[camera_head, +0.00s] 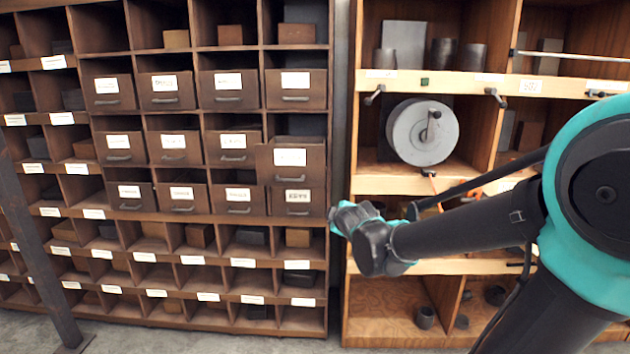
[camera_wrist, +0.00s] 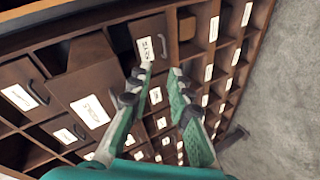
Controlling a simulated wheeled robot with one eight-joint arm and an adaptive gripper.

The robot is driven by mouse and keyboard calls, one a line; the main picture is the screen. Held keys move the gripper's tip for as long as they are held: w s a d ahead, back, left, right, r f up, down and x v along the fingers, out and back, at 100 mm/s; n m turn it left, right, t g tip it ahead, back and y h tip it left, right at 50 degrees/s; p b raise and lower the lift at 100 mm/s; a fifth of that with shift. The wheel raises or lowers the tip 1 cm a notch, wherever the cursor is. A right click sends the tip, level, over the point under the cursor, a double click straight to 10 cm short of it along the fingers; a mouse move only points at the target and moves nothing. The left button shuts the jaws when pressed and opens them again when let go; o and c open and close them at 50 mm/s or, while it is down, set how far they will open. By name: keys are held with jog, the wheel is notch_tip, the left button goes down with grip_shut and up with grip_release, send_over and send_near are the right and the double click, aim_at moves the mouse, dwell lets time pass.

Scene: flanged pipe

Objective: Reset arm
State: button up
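My gripper shows in the wrist view (camera_wrist: 162,85), with its two fingers apart and nothing between them. It faces the brown drawer cabinet, whose labelled drawers (camera_wrist: 95,110) fill that view at a slant. In the head view my arm reaches in from the right, and its wrist end (camera_head: 370,235) is just in front of the gap between the cabinet and the wooden shelf. The fingertips are hard to make out there. One drawer (camera_head: 290,158) in the right column stands further out than its neighbours.
The cabinet (camera_head: 222,218) has open cubbies with small blocks above and below the drawers. The wooden shelf (camera_head: 460,85) on the right holds a grey flanged disc (camera_head: 422,132) and several metal pieces. Grey floor (camera_wrist: 280,100) is open beside the cabinet. A dark post (camera_head: 35,240) stands at left.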

jog(key=s+d+f+m+g+h, duration=0.2)
jog(key=s+d+f+m+g, duration=0.2)
jog(key=s+d+f+m, duration=0.55)
jog(key=s+d+f+m+g, duration=0.2)
jog(key=s+f, duration=0.3)
jog(key=s, duration=0.2)
jog(key=s+d+f+m+g, duration=0.2)
jog(key=s+f+m, duration=0.1)
jog(key=s+f, duration=0.2)
jog(key=shift+s+d+f+g, duration=0.15)
jog(key=shift+s+d+g, duration=0.2)
jog(key=shift+s, duration=0.9)
jog(key=shift+d+m, duration=0.1)
jog(key=shift+m, duration=0.15)
